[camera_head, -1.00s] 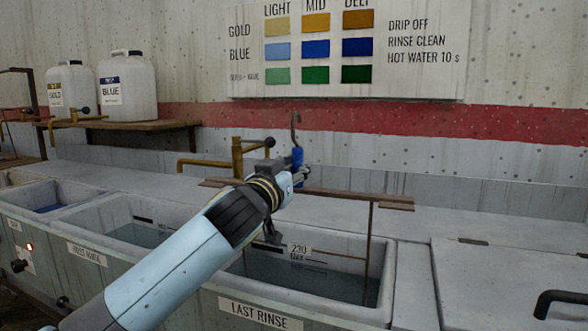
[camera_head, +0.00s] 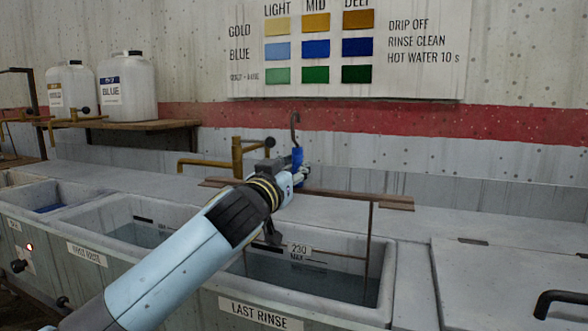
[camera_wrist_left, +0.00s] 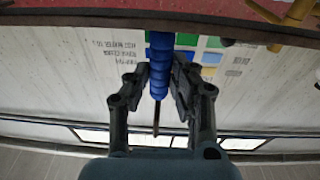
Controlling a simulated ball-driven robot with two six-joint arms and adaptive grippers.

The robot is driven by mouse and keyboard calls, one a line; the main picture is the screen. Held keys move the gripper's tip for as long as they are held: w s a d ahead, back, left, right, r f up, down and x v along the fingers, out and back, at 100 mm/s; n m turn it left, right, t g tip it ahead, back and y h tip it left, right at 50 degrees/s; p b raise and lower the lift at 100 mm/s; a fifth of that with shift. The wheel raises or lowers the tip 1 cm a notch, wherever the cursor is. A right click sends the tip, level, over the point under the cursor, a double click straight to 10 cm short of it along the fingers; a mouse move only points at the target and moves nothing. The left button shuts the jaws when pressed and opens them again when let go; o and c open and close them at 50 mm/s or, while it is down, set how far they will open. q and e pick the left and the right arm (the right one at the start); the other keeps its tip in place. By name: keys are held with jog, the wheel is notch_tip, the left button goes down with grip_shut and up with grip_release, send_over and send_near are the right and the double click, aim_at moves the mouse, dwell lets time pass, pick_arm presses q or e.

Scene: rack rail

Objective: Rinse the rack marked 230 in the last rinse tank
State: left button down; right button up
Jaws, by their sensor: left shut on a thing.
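The rack's wooden bar (camera_head: 345,196) lies level above the last rinse tank (camera_head: 386,285), with a dark hook (camera_head: 295,125) and blue grip (camera_head: 297,157) standing up from it. A thin rod (camera_head: 369,250) runs down from the bar into the tank. My left gripper (camera_head: 300,176) is shut on the blue grip, which also shows between the fingers in the left wrist view (camera_wrist_left: 159,66). My arm hides part of the rack, and its lower end is unclear against the dark water.
The first rinse tank (camera_head: 108,208) is left of the last rinse tank. A brass tap (camera_head: 237,158) stands behind, close to the gripper. A closed lid (camera_head: 510,285) lies to the right. Two jugs (camera_head: 127,87) stand on a shelf at back left.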

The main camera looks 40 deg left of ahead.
dwell(0.3)
jog(key=w+r+p, duration=0.3)
jog(key=r+p, duration=1.3)
jog(key=r, duration=0.1)
jog(key=shift+w+t+p, duration=0.15)
jog(key=shift+t+p, duration=0.15)
jog(key=shift+p, duration=0.1)
jog(key=shift+f, duration=0.1)
dwell(0.3)
